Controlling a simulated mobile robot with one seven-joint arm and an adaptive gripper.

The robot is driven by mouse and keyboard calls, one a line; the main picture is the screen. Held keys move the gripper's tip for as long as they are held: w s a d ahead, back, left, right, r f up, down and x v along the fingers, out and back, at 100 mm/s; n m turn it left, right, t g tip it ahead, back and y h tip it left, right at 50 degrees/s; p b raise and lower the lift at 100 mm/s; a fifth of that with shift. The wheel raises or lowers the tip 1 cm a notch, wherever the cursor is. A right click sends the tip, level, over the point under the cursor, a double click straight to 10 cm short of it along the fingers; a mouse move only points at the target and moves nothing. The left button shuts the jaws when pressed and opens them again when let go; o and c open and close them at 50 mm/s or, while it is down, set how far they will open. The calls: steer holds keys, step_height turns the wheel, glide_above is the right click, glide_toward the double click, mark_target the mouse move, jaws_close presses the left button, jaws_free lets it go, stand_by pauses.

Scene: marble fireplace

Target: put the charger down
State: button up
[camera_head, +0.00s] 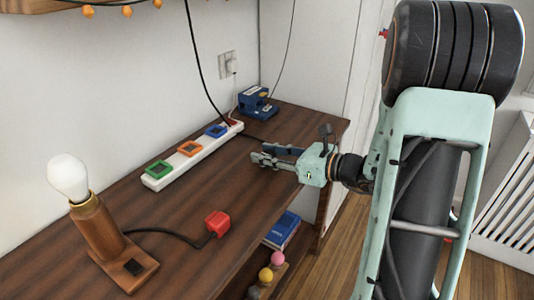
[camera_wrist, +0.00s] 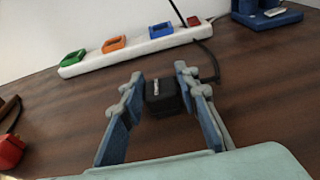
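The charger (camera_wrist: 163,97) is a small black block with pale marking on its top face, seen between my fingertips in the wrist view. A dark cable runs near it. In the head view my gripper (camera_head: 268,156) is low over the right part of the wooden shelf top (camera_head: 175,212), and the charger cannot be made out there. I cannot tell whether the charger touches the wood.
A white power strip (camera_head: 193,156) with green, orange, blue and red sockets lies along the wall. A blue device (camera_head: 257,102) stands behind my gripper. A lamp (camera_head: 103,225) and its red plug (camera_head: 217,223) are at the left. The wood between is clear.

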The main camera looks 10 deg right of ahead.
steer(key=o, duration=0.3)
steer(key=shift+r, duration=0.1)
steer(key=shift+r, duration=0.3)
steer(key=p+v, duration=0.1)
steer(key=v, duration=0.5)
steer(key=p+v, duration=0.2)
steer(key=v, duration=0.4)
steer(key=shift+r, duration=0.25)
